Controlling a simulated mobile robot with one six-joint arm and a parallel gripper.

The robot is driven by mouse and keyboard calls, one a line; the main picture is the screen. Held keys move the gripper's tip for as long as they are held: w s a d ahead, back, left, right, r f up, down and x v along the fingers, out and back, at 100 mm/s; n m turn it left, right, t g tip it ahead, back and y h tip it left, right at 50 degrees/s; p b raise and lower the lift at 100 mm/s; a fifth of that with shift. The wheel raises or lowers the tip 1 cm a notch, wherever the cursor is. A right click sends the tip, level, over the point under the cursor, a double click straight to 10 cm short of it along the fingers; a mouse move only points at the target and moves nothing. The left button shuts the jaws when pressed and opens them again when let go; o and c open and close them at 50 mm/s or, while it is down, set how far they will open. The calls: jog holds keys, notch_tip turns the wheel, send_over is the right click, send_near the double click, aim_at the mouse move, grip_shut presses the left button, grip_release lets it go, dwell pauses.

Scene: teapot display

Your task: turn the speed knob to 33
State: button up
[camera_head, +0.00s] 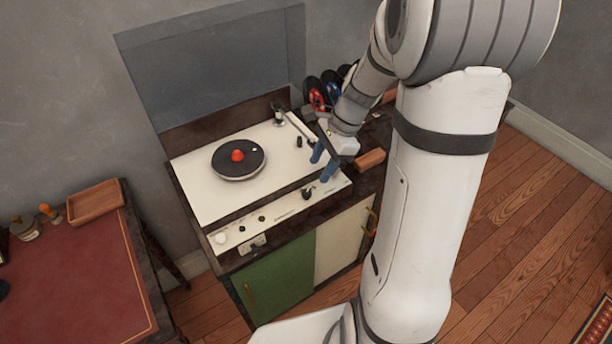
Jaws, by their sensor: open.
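A cream record player (205,200) sits in a dark-framed cabinet, with a small black platter (226,170) and a red piece at the platter's centre. My gripper (322,163), with blue fingers, is open and empty above the deck's right side, behind and slightly right of the black knob. It appears apart from the knob.
A tonearm (300,127) lies along the deck's right side, close to my gripper. A brown block (370,159) and several upright records (317,95) are at the cabinet's right. A raised transparent lid (215,65) stands behind. A red-topped desk (75,270) is at left.

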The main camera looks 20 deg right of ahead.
aim_at(307, 192)
jog(key=x, duration=0.8)
jog(key=shift+w+d+f+b, duration=0.1)
jog(key=shift+w+f+b, duration=0.1)
jog(key=shift+b, duration=0.15)
jog(key=shift+c, duration=0.6)
jog(key=c, duration=0.9)
